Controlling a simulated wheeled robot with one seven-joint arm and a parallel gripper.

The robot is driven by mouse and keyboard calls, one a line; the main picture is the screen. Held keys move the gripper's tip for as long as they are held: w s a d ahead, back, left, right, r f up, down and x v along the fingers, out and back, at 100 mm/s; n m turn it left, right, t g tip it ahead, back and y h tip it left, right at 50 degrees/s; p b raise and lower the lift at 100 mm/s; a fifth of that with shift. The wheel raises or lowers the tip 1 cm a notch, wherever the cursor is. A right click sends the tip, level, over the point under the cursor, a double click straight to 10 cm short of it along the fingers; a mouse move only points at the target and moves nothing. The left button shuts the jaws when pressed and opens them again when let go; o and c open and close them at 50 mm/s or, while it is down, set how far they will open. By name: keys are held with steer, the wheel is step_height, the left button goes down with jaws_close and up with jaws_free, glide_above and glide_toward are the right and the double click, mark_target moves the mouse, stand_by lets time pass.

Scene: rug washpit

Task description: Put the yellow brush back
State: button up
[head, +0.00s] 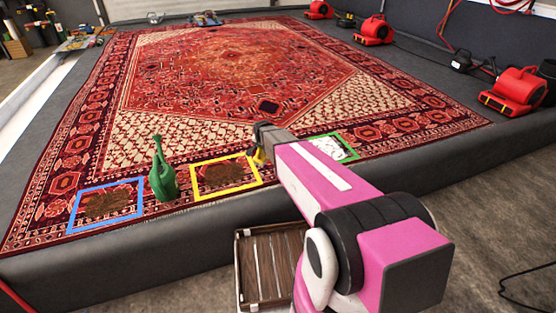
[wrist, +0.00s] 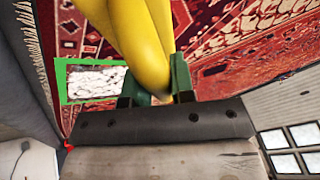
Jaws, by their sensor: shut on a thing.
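My gripper (wrist: 157,92) is shut on a yellow object (wrist: 137,38), which fills the upper middle of the wrist view. It has smooth, rounded, elongated parts, and no bristles show, so I cannot tell that it is a brush. In the head view a bit of the yellow object (head: 258,157) shows under my gripper, at the right edge of the yellow square outline (head: 205,199). My arm hides part of it. I cannot tell whether it touches the rug.
The green outline (head: 346,156) frames a white patch. A slatted wooden crate (head: 263,270) lies below the raised edge. Red blowers (head: 516,93) stand at right.

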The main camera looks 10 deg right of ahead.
steer(key=shift+w+d+f, duration=0.7)
steer(key=shift+d+f, duration=0.65)
steer(key=shift+f, duration=0.25)
steer(key=shift+w+d+f, duration=0.65)
steer(key=shift+d+f, duration=0.7)
steer(key=shift+f, duration=0.2)
steer(key=shift+w+d+f, duration=0.7)
steer(key=shift+d+f, duration=0.65)
steer(key=shift+f, duration=0.25)
steer(key=shift+f, duration=0.15)
steer(key=o, duration=0.9)
steer(key=s+v, duration=0.1)
steer(key=v, duration=1.2)
steer(key=s+r+n+g, duration=0.1)
steer(key=s+r+n, duration=0.1)
steer(key=s, duration=0.6)
steer(key=s+r+n+g, duration=0.2)
steer(key=s, duration=0.7)
steer(key=s+r+n+g, duration=0.2)
steer(key=s+n, duration=0.1)
steer(key=s, duration=0.6)
steer(key=shift+s+d+r, duration=0.2)
steer(key=shift+d, duration=0.15)
